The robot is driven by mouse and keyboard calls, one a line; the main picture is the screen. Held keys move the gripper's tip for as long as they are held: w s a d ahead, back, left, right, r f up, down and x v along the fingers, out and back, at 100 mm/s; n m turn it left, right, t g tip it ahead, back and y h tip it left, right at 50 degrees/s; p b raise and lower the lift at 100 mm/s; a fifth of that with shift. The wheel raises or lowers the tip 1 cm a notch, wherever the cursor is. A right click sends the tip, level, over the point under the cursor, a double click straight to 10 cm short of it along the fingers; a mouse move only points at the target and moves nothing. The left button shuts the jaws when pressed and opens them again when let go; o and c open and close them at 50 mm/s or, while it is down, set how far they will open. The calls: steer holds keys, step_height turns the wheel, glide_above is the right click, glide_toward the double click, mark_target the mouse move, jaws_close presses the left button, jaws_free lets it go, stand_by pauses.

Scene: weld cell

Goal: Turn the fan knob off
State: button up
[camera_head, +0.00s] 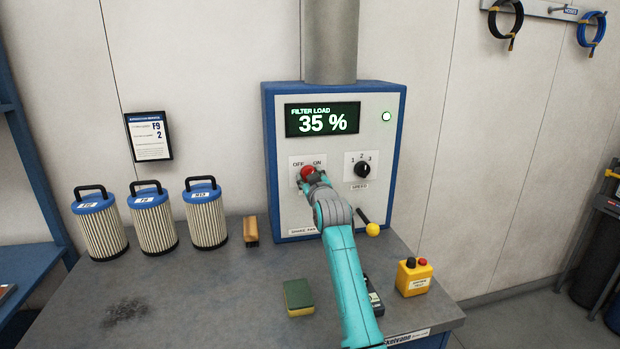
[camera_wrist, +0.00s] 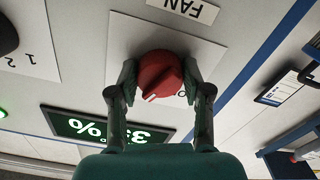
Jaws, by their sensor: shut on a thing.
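The red fan knob (camera_head: 308,171) is on the blue-edged control panel (camera_head: 290,215), under the OFF and ON labels. In the wrist view the knob (camera_wrist: 160,72) is upside down, and its white mark points down and slightly left, toward the ON side. My gripper (camera_wrist: 158,80) has one finger on each side of the knob, shut on it. In the head view my gripper (camera_head: 311,175) reaches up to the panel and covers the knob's lower part. The panel's green display (camera_head: 322,119) reads FILTER LOAD 35 %.
A black speed knob (camera_head: 363,170) is right of the fan knob. A yellow-ended lever (camera_head: 372,229) sticks out below. Several filters (camera_head: 152,217), a brush (camera_head: 250,231), a sponge (camera_head: 298,297) and a yellow button box (camera_head: 413,277) stand on the bench (camera_head: 200,300).

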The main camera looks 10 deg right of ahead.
steer(key=n, duration=1.4)
stand_by(0.7)
steer(key=o, duration=1.2)
steer(key=shift+c, duration=0.2)
steer(key=shift+s, duration=0.1)
steer(key=s, duration=1.1)
steer(key=shift+s, duration=0.4)
